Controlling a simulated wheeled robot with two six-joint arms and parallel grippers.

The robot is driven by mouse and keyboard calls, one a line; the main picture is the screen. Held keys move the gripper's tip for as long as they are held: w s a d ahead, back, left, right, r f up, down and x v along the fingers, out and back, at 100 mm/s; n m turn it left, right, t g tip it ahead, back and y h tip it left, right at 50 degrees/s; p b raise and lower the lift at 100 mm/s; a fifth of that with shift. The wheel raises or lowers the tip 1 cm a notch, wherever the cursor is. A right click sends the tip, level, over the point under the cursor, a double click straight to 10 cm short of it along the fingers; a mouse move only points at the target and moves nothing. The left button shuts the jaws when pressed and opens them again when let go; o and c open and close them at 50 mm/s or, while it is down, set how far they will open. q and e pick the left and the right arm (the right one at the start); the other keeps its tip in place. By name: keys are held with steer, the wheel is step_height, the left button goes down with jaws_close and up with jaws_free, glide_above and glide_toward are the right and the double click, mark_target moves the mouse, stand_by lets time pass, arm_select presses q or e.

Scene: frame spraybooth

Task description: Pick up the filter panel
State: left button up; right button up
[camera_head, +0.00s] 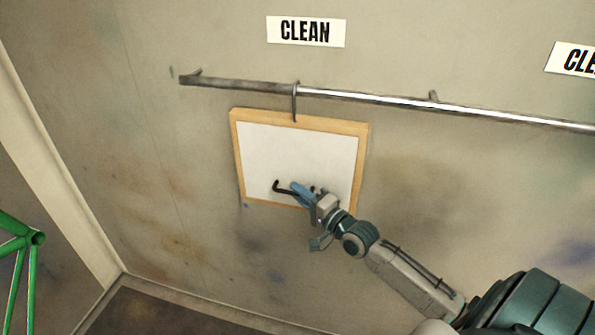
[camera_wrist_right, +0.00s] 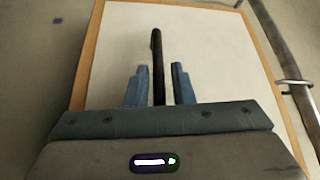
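The filter panel (camera_head: 297,150) is a white sheet in a light wooden frame. It hangs against the booth wall from a metal hook (camera_head: 294,103) on a rail. A thin black bar (camera_head: 285,190) with a bent end shows in front of its lower part. My right gripper (camera_head: 300,190) is at the lower right of the panel. In the right wrist view its two blue fingers (camera_wrist_right: 158,82) are apart, with the black bar (camera_wrist_right: 157,60) between them and a gap on each side. The near end of the bar is hidden by the gripper body. My left gripper is not in view.
A metal rail (camera_head: 390,101) runs along the wall above the panel. A "CLEAN" sign (camera_head: 305,31) is above it, and another is at the right edge. A green tubular frame (camera_head: 25,245) stands at the lower left. The wall left of the panel is clear.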

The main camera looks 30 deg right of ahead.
steer(key=shift+x, duration=1.05)
jaws_close()
